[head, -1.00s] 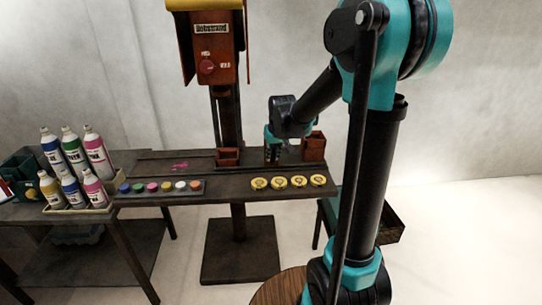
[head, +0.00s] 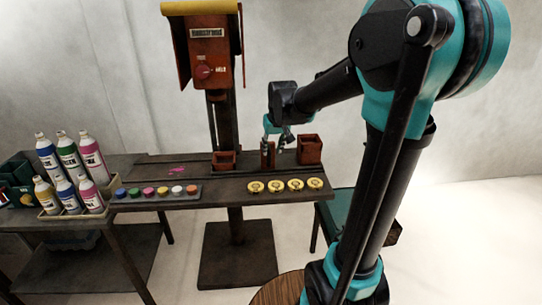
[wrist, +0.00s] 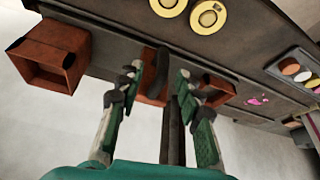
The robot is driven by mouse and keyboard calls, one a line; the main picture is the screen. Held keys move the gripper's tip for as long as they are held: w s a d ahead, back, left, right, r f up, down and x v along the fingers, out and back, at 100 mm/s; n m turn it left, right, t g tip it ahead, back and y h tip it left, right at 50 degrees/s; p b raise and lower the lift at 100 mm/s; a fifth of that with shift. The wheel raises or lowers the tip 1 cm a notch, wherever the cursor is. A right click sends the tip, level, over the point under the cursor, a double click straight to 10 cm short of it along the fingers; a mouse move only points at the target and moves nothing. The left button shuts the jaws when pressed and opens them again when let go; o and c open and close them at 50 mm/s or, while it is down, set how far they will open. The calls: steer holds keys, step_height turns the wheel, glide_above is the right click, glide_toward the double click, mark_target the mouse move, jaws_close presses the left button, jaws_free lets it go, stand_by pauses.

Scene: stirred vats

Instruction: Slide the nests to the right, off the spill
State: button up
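Three red-brown open boxes, which I take as the nests, stand in a row on the dark bench: the left nest (head: 224,161), the middle nest (head: 267,157) and the right nest (head: 310,150). A pink spill (head: 176,170) lies left of them, apart from the left nest. My gripper (head: 284,141) is just above and beside the middle nest. In the wrist view its fingers (wrist: 156,77) are spread apart, with the middle nest (wrist: 150,98) beyond them. A dark curved piece shows between the fingers; I cannot tell what it is. I see nothing gripped.
Several yellow discs (head: 295,185) lie along the bench's front edge. A strip of coloured caps (head: 163,191) and a tray of bottles (head: 75,210) are at left. The red machine head (head: 208,60) hangs on a post behind the bench.

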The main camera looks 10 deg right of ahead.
steer(key=shift+v, duration=2.65)
steer(key=s+d+f+m, duration=0.1)
steer(key=s+d+f, duration=0.2)
steer(key=s+f, duration=0.6)
steer(key=s+d+f, duration=0.3)
steer(key=s+f, duration=0.6)
steer(key=s, duration=0.4)
steer(key=shift+d+f+m+h, duration=0.3)
steer(key=shift+d+m+h, duration=0.1)
steer(key=shift+w+a, duration=0.1)
steer(key=shift+a, duration=0.05)
